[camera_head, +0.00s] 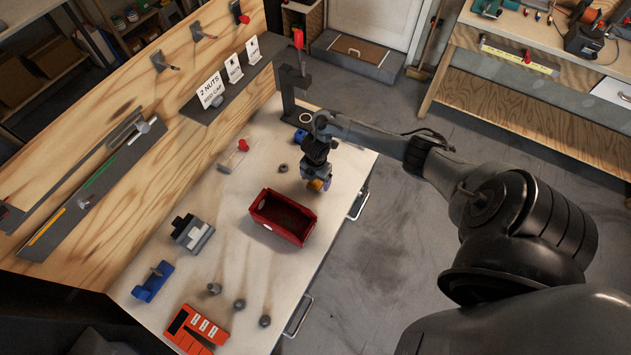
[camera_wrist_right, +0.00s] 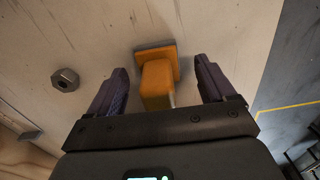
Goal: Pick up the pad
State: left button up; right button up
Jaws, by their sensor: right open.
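The orange pad (camera_wrist_right: 157,74) has a square plate and a blocky upright grip, and it stands on the workbench in the right wrist view. In the head view only a small bit of orange (camera_head: 316,184) shows, mostly hidden by my right gripper (camera_head: 318,180). My right gripper also shows in its wrist view (camera_wrist_right: 161,68), open, with one finger on each side of the pad's grip. Gaps show between the fingers and the grip. My left gripper is not in view.
A red bin (camera_head: 270,234) stands close to the right gripper on the workbench (camera_head: 190,265). A hex nut (camera_wrist_right: 65,79) lies left of the pad. A dark upright stand (camera_head: 290,95) is behind. Grey and blue fixtures, several nuts and an orange tray (camera_head: 196,329) lie nearer.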

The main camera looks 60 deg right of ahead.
jog(key=shift+f, duration=0.8)
jog(key=c, duration=1.1)
jog(key=shift+c, duration=0.2)
jog(key=shift+r, duration=0.15)
